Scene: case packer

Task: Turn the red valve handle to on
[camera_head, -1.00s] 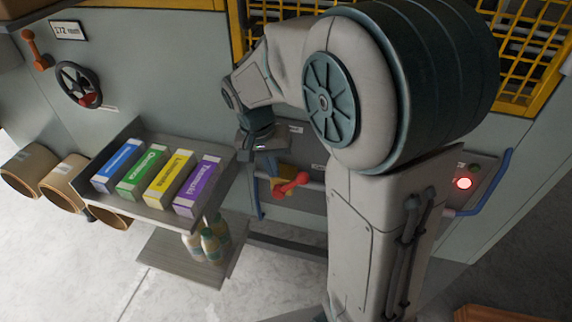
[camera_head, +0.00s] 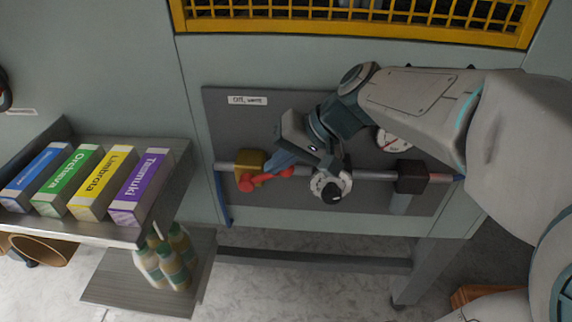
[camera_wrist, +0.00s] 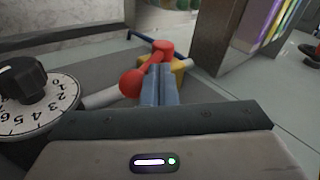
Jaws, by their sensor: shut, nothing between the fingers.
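The red valve handle (camera_head: 247,183) is mounted on a yellow valve body (camera_head: 252,160) on a horizontal pipe at the left of a dark grey panel. It reaches to the right, partly hidden behind my fingers. My gripper (camera_head: 272,168) is in front of the handle, its blue fingers shut and empty. In the wrist view, the red handle (camera_wrist: 133,83) runs from a round knob at lower left to a red end above the fingertips. My gripper (camera_wrist: 158,70) lies just beside the rod; whether they touch is hard to tell. The yellow body (camera_wrist: 178,72) shows behind.
A black dial knob (camera_head: 333,192) is just right of my gripper. A gauge (camera_head: 393,140) and dark block (camera_head: 412,175) sit farther right. A shelf (camera_head: 185,165) with several coloured boxes is at left, bottles (camera_head: 165,265) below.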

